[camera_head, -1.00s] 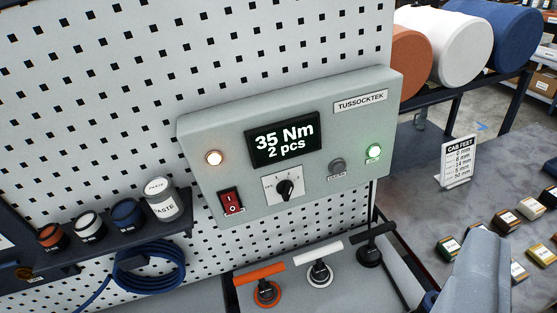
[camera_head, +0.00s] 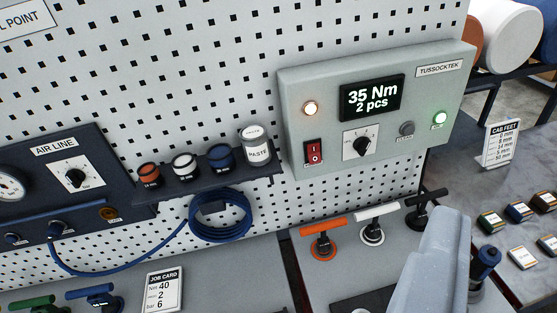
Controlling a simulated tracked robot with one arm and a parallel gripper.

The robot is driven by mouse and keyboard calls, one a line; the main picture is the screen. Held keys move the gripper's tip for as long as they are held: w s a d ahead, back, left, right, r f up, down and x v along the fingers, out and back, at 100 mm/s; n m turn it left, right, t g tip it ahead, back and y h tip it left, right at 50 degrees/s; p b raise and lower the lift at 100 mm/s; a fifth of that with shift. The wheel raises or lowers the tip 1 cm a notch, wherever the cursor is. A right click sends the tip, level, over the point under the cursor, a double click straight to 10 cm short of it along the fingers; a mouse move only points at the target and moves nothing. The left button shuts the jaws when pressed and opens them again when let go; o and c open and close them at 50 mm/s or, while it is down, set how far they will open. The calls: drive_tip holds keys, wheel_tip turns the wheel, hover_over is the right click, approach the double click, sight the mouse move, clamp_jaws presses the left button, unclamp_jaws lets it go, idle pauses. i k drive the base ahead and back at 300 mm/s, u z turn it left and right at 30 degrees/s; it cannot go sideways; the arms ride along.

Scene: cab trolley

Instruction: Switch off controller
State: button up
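The controller (camera_head: 380,105) is a pale grey box marked TUSSOCKTEK on the pegboard, at upper right. Its display (camera_head: 371,97) is lit and reads 35 Nm, 2 pcs. A red rocker switch (camera_head: 314,152) in a dark frame sits at its lower left. An orange-white lamp (camera_head: 311,108) and a green lamp (camera_head: 440,118) glow. A dial (camera_head: 361,143) and a grey button (camera_head: 406,129) sit below the display. A pale grey part that looks like mine (camera_head: 437,262) rises at lower right, apart from the switch in the picture. Its fingertips cannot be made out.
A shelf with several small pots and a paste jar (camera_head: 257,148) is left of the controller. A blue hose coil (camera_head: 220,215) hangs below it. Orange (camera_head: 322,244), white (camera_head: 373,229) and black T-handles (camera_head: 423,208) stand under the controller. An air line panel (camera_head: 65,180) is at left.

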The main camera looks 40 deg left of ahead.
sight(313, 150)
drive_tip(key=u, duration=1.5)
drive_tip(key=k, duration=0.65)
drive_tip(key=z, duration=0.75)
drive_tip(key=i, duration=1.05)
